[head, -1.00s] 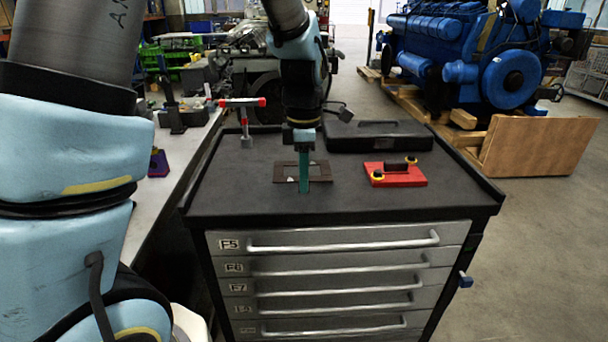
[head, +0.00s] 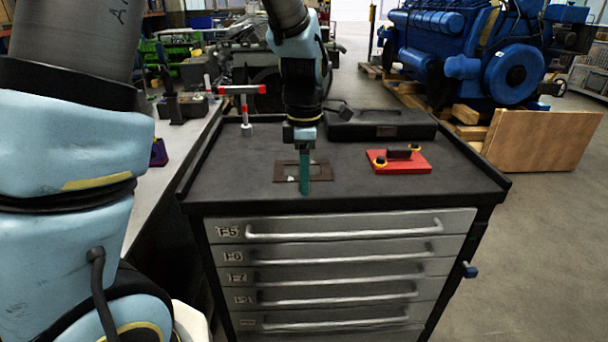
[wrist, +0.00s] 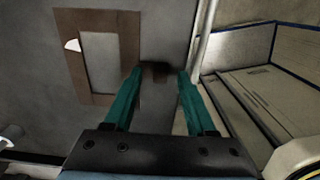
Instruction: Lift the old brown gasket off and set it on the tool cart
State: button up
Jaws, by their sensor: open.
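The brown gasket (head: 325,171) is a flat rectangular frame with an open middle. It appears to lie flat on the dark top of the tool cart (head: 235,190). My gripper (head: 304,188) points down at the gasket's front side in the head view and hides part of it. In the wrist view the teal fingers of my gripper (wrist: 158,75) are apart with nothing gripped between them. The gasket (wrist: 128,50) shows there up and left of them, its right edge close to the left fingertip. Whether they touch is not clear.
A red plate (head: 405,164) with yellow-ringed knobs lies right of the gasket. A black case (head: 380,125) is behind it. A red-and-white T-shaped tool (head: 245,105) stands at the back left. The cart top's front right is clear.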

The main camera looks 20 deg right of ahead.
jog(key=shift+r, duration=0.1)
notch_tip(320, 180, up, 11)
jog(key=b, duration=0.2)
jog(key=shift+f, duration=0.2)
dwell(0.9)
